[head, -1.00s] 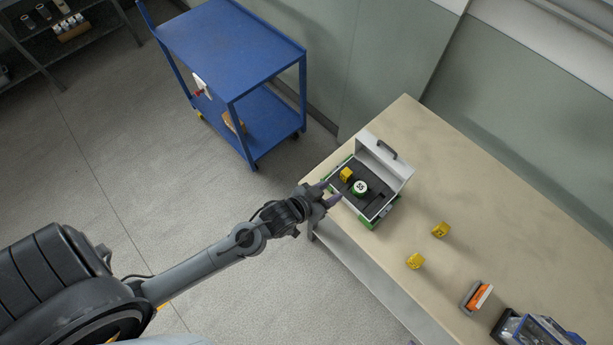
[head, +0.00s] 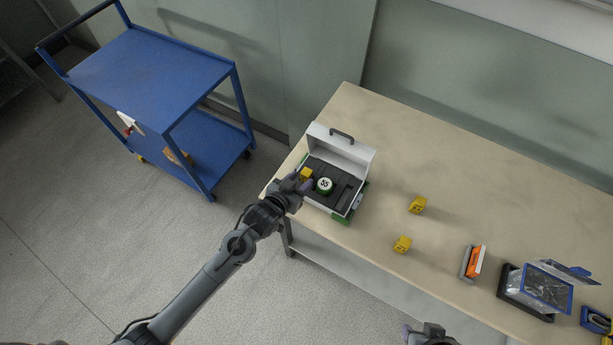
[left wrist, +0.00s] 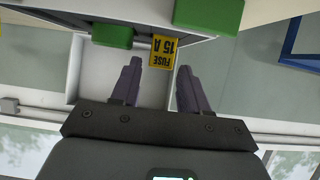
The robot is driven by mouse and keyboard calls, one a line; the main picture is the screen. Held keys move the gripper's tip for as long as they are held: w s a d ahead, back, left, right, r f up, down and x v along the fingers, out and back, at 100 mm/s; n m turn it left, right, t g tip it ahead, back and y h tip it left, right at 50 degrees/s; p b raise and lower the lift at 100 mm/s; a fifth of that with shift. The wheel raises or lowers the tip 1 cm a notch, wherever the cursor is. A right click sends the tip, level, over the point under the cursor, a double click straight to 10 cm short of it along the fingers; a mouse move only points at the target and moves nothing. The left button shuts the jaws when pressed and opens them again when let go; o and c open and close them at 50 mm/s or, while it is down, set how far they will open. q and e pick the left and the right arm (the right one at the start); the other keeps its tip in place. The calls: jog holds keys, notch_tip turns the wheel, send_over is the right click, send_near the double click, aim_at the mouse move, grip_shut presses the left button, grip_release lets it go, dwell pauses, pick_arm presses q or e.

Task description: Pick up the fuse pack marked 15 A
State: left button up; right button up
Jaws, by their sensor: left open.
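The yellow fuse pack marked 15 A (left wrist: 163,50) shows in the left wrist view with its label upside down, just beyond my fingertips. In the head view a yellow pack (head: 306,173) sits in the open case (head: 352,154), left of a round green-and-white piece marked 35 (head: 324,186). My left gripper (head: 300,182) is at the case's left side, close to that pack. In the left wrist view the left gripper (left wrist: 159,70) is open and empty, its fingers spread below the pack. My right gripper (head: 428,332) shows only partly at the bottom edge of the head view.
Two more yellow packs, one farther back (head: 417,205) and one nearer (head: 402,244), stand on the table right of the case. An orange-and-grey item (head: 475,262) and a clear-lidded bin (head: 535,290) are farther right. A blue cart (head: 150,75) stands left of the table.

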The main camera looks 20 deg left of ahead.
aim_at(304, 175)
pick_arm(q)
jog(key=shift+x, duration=2.55)
jog(key=shift+w+r, duration=0.1)
jog(key=shift+r, duration=0.05)
jog(key=shift+c, duration=0.2)
jog(key=c, duration=0.7)
